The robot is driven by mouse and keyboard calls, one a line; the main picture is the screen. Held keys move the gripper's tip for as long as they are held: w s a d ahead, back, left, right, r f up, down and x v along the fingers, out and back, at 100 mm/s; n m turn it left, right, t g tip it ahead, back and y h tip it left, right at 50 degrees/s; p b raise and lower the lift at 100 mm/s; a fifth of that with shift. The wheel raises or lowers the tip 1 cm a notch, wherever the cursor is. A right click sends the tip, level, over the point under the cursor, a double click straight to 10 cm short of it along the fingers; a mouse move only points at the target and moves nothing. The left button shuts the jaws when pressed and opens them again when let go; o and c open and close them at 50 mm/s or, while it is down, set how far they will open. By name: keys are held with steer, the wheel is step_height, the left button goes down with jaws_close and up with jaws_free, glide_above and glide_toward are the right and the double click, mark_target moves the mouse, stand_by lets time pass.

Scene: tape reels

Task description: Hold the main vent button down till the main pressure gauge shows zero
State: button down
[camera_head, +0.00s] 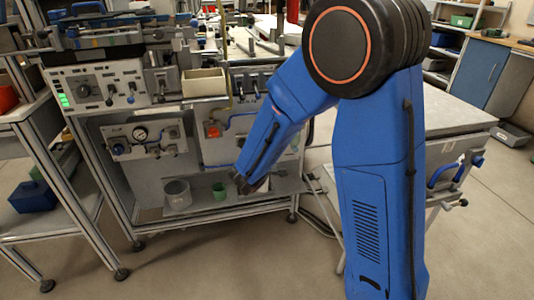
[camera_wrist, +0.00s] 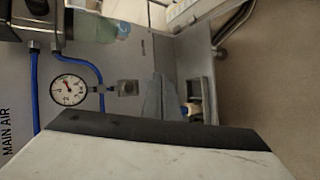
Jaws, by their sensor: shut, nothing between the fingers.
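My gripper (camera_head: 243,183) is dark and small in the head view, low in front of the bench's lower bay, and looks shut with nothing in it. A round white gauge (camera_wrist: 68,89) with a dark needle shows in the wrist view, beside sideways "MAIN AIR" lettering (camera_wrist: 8,137); its reading is too small to tell. A small square fitting (camera_wrist: 128,88) sits beside it; I cannot tell whether this is the vent button. The head view shows a gauge (camera_head: 140,134) on the left lower panel; I cannot tell if it is the same one. No clearly marked vent button shows.
An orange-red knob (camera_head: 213,131) is on the right lower panel, partly near my blue arm. A grey cylinder (camera_head: 178,194) and a green cup (camera_head: 219,190) stand on the lower shelf. A pale slab with a dark edge fills the wrist view's bottom. Bench legs frame the bay.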

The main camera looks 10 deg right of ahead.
stand_by(0.3)
steer(key=w, duration=0.8)
steer(key=shift+w, duration=0.4)
steer(key=shift+w, duration=0.8)
stand_by(5.7)
